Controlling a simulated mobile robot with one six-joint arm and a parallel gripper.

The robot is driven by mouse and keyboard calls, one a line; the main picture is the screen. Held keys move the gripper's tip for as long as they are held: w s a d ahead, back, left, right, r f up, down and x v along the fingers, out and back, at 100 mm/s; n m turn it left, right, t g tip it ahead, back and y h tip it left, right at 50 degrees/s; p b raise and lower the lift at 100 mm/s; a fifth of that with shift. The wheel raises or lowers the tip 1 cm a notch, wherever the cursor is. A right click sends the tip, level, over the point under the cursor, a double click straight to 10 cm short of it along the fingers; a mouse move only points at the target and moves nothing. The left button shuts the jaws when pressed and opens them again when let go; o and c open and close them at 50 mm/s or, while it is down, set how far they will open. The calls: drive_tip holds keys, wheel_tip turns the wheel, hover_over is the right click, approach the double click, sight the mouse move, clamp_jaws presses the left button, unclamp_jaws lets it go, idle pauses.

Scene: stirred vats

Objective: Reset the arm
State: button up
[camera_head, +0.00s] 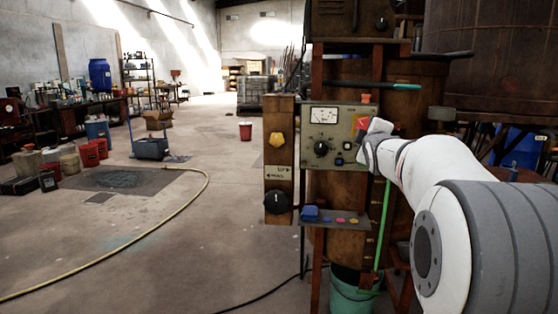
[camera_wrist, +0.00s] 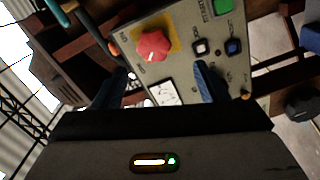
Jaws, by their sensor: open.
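My gripper (camera_wrist: 160,68) shows in the wrist view with its two blue-grey fingers spread apart and nothing between them. It faces a grey control panel (camera_wrist: 190,50) that appears tilted there. A red knob (camera_wrist: 153,45) on a yellow plate lies just beyond the fingertips; I cannot tell whether they touch the panel. A white meter (camera_wrist: 163,93) shows partly between the fingers. In the head view my white arm reaches in from the right to the panel (camera_head: 309,158), and its end hides the panel's right part.
A wooden post with a yellow knob (camera_head: 277,139) and a black dial (camera_head: 277,202) stands left of the panel. A small shelf (camera_head: 340,217) juts out below it, above a green bucket (camera_head: 350,298). A yellow hose (camera_head: 130,246) crosses the open floor at left.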

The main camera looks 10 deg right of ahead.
drive_tip(key=s+a+f+m+g+y+p, duration=0.1)
drive_tip(key=s+a+f+m+g+p, duration=0.2)
drive_tip(key=s, duration=0.9)
drive_tip(key=s+a+f+m+g+y+p, duration=0.2)
drive_tip(key=s+a+f+m+g+p, duration=0.2)
drive_tip(key=s+a+p, duration=0.4)
drive_tip(key=s+a+f+m+g+y+p, duration=0.1)
drive_tip(key=s+a+f+m+g+p, duration=0.3)
drive_tip(key=s, duration=1.4)
drive_tip(key=a+f+g+p, duration=0.1)
drive_tip(key=a+f+g, duration=0.1)
drive_tip(key=a+g, duration=0.1)
drive_tip(key=shift+a+y, duration=0.4)
drive_tip(key=shift+a, duration=0.3)
drive_tip(key=shift+r, duration=0.1)
drive_tip(key=shift+c, duration=0.5)
